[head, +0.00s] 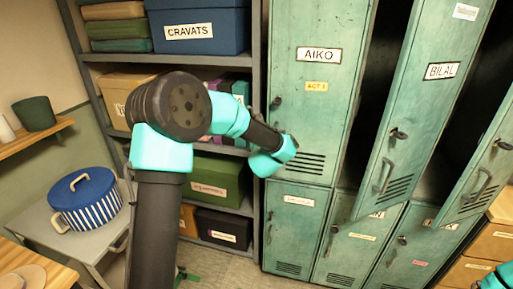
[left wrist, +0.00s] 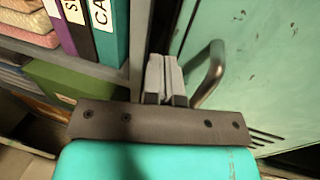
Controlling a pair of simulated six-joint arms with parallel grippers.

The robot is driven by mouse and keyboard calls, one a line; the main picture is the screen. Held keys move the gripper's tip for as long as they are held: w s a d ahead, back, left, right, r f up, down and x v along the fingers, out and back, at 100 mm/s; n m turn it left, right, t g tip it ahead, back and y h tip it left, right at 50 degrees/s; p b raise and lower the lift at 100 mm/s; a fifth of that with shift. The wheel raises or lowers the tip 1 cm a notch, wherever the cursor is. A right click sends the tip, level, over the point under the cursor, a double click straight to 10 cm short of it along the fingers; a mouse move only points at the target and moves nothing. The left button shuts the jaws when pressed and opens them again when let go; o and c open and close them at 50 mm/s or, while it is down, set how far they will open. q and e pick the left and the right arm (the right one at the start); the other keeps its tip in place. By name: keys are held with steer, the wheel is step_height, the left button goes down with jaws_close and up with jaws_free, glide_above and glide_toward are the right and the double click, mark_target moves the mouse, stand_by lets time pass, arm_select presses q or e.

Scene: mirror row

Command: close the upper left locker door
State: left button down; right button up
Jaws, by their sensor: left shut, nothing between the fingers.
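The upper left locker door (head: 320,60) is green, with an AIKO label and a yellow tag. It looks flush or nearly flush with its frame; I cannot tell whether a small gap is left. In the head view my left wrist covers its lower left part and hides its handle and my fingertips. In the left wrist view my left gripper (left wrist: 164,78) is shut and empty, just left of the door's handle (left wrist: 211,70), in front of the door's left edge. I cannot tell whether the fingers touch the door.
The BILAL door (head: 430,90) stands open, and another door (head: 490,165) stands open at right. The lower lockers (head: 295,225) look shut. A shelf unit with a CRAVATS box (head: 200,30) borders the lockers at left. A striped pot (head: 85,200) sits on a grey table.

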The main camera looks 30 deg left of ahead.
arm_select(q)
steer(key=s+a+v, duration=0.1)
steer(key=a+v, duration=0.1)
steer(key=v, duration=1)
steer(key=shift+s+a, duration=0.2)
steer(key=shift+s, duration=0.1)
steer(key=s+d+f+m+g+h, duration=0.2)
steer(key=d+f+m+g+h, duration=0.15)
steer(key=f+m, duration=0.75)
steer(key=s+d+f+m+g+h, duration=0.2)
steer(key=f+m+h, duration=0.2)
steer(key=f+m, duration=0.8)
steer(key=s+d+f+m+g+h, duration=0.2)
steer(key=s+f+m+g, duration=0.3)
steer(key=s+f+m, duration=0.3)
steer(key=s+d+f+m+g+h, duration=0.2)
steer(key=s+f+m+g, duration=0.2)
steer(key=s+f+m, duration=0.4)
steer(key=s+f, duration=0.3)
steer(key=shift+s+d+f+m+g, duration=0.15)
steer(key=shift+s+f+m+g, duration=0.15)
steer(key=shift+s+f+g, duration=0.1)
steer(key=shift+h, duration=0.25)
